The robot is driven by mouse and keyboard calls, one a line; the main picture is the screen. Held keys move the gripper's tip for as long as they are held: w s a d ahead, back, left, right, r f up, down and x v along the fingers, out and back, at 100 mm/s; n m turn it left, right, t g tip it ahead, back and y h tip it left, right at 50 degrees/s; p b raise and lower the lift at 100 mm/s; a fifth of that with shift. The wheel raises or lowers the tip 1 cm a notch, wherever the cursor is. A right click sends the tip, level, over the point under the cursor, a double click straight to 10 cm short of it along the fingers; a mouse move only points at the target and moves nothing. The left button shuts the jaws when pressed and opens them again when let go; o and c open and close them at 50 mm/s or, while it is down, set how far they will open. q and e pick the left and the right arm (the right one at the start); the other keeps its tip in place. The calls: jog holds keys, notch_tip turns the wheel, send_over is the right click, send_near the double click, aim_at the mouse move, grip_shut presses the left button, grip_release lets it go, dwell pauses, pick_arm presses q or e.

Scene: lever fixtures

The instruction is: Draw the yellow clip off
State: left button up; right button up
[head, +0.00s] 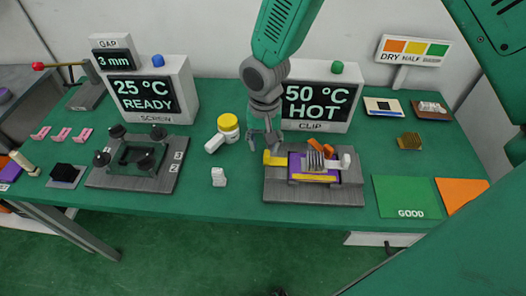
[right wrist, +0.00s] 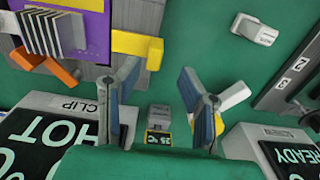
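A yellow L-shaped piece (head: 273,158) sits at the left end of the grey clip fixture (head: 285,195). A yellow bar (head: 314,178) lies along the front of the purple part (head: 329,168) on that fixture. I cannot tell for certain which is the clip. The L-shaped piece also shows in the right wrist view (right wrist: 137,46). My right gripper (head: 265,141) points down just behind and above it. In the right wrist view my gripper (right wrist: 160,75) is open and empty, with the L-shaped piece beside the left-hand finger. My left gripper is out of view.
Grey fins (head: 314,160) and orange pieces (head: 321,147) stand by the purple part. The HOT display (head: 318,98) stands close behind. Green table shows in front.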

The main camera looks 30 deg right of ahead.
notch_tip(320, 180, up, 6)
jog(key=shift+r, duration=0.25)
jog(key=shift+a+r, duration=0.15)
jog(key=shift+r, duration=0.35)
